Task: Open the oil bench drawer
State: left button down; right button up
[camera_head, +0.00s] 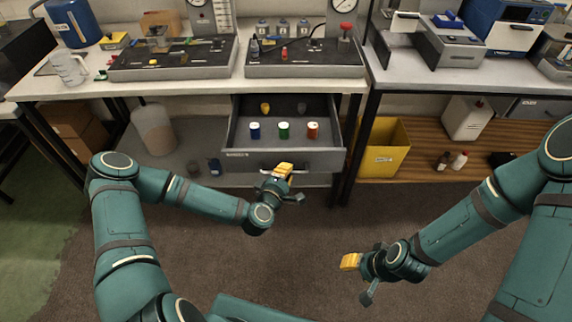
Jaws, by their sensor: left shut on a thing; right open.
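The oil bench drawer (240,140) stands pulled out below the white bench top. Inside it are a blue-capped container (255,131), a green one (284,130) and an orange-red one (313,131), with a yellow item (265,108) and a dark grey item behind. My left gripper (282,172) is at the drawer's front, shut on its handle (265,171), which it partly hides. My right gripper (357,276) is open and empty above the floor, lower right of the drawer and apart from it.
Two dark equipment trays (172,72) with gauges stand on the bench. A clear jug (68,70) is at its left. A yellow bin (386,148) stands on the wooden shelf right of the drawer. A large translucent bottle (154,128) is under the bench. The floor in front is clear.

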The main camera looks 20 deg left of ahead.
pick_arm(q)
jog(key=shift+s+d, duration=0.15)
jog(key=c, duration=1)
grip_release()
jog(key=v, duration=1.2)
jog(key=shift+f, duration=0.1)
jog(key=s+d+f+m+g+h, duration=0.4)
jog(key=d+f+m+g, duration=0.25)
jog(key=m, duration=0.25)
jog(key=s+m+g, duration=0.1)
jog(key=m+g, duration=0.1)
jog(key=s+f+m+g+y, duration=0.1)
jog(key=s+m+g, duration=0.1)
jog(key=g, duration=0.1)
jog(key=s+m+g+y, duration=0.1)
jog(key=s+m+g, duration=0.1)
jog(key=m, duration=0.1)
jog(key=shift+s+f+g, duration=0.15)
jog(key=shift+f+g, duration=0.05)
jog(key=shift+g, duration=0.05)
